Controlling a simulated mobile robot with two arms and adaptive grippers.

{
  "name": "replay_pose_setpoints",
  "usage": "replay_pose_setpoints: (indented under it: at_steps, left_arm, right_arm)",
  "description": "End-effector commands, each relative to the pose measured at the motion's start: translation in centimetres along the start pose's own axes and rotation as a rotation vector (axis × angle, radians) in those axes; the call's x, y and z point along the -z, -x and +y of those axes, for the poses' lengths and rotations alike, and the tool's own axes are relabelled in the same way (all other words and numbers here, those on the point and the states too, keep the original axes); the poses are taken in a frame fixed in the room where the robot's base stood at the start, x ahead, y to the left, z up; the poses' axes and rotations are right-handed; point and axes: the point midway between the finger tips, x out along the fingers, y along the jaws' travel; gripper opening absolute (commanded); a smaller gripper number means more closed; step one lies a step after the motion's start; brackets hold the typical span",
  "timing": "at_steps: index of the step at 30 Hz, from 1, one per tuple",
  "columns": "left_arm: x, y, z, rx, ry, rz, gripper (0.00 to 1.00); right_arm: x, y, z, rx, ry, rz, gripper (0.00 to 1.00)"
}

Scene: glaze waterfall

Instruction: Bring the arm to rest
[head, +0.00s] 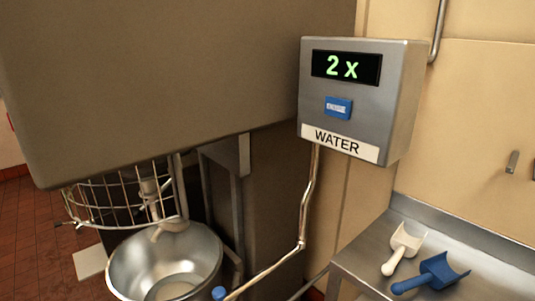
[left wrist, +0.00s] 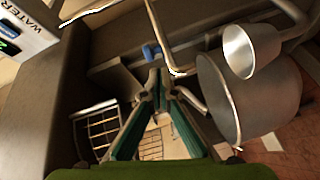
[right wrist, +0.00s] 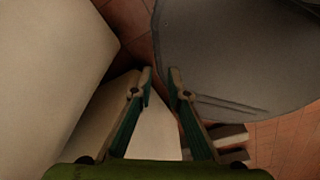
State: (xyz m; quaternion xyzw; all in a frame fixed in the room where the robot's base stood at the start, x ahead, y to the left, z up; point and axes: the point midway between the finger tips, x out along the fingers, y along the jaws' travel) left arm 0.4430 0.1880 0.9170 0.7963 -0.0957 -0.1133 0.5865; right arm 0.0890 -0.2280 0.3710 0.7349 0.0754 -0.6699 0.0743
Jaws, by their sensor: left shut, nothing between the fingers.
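My left gripper (left wrist: 160,78) shows only in the left wrist view. Its fingertips are together with nothing between them, and it seems to hang in the air near the blue-tipped water pipe (left wrist: 173,35) and the steel bowl (left wrist: 225,110). My right gripper (right wrist: 161,76) shows only in the right wrist view. Its fingertips are apart with an empty gap, and a large grey round surface (right wrist: 235,60) lies beyond them. Neither gripper shows in the head view.
In the head view, a mixer with a wire guard (head: 110,203) and steel bowl (head: 185,245) stands left. A WATER box (head: 345,120) reads "2 x". A white scoop (head: 405,243) and a blue scoop (head: 437,275) lie on a steel counter (head: 370,270) at right.

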Motion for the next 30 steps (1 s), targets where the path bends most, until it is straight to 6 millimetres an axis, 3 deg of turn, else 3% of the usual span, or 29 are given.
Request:
replay_pose_setpoints:
  at_steps: [5, 9, 16, 27, 30]
  left_arm:
    - [-4.7, 0.4, -3.0, 0.215, -0.324, -0.195, 0.0]
    - [-6.8, 2.6, -6.2, 0.396, -0.586, -0.371, 0.0]
    - [-7.4, 7.9, -9.8, 0.636, -0.88, -0.632, 0.0]
    - [-6.6, 15.6, -11.7, 0.867, -1.067, -0.943, 0.0]
    - [-7.5, 14.5, -14.7, 0.869, -1.059, -0.952, 0.0]
  right_arm:
    - [0.0, 0.0, 0.0, 0.0, 0.001, 0.0, 0.15]
    - [-0.1, 0.0, 0.3, -0.003, 0.003, -0.001, 0.15]
    - [-0.2, 0.0, 0.9, -0.01, 0.005, -0.002, 0.15]
    - [-0.2, 0.0, 0.9, -0.01, 0.005, -0.002, 0.15]
    - [-0.1, 0.0, 0.9, -0.01, 0.005, -0.002, 0.15]
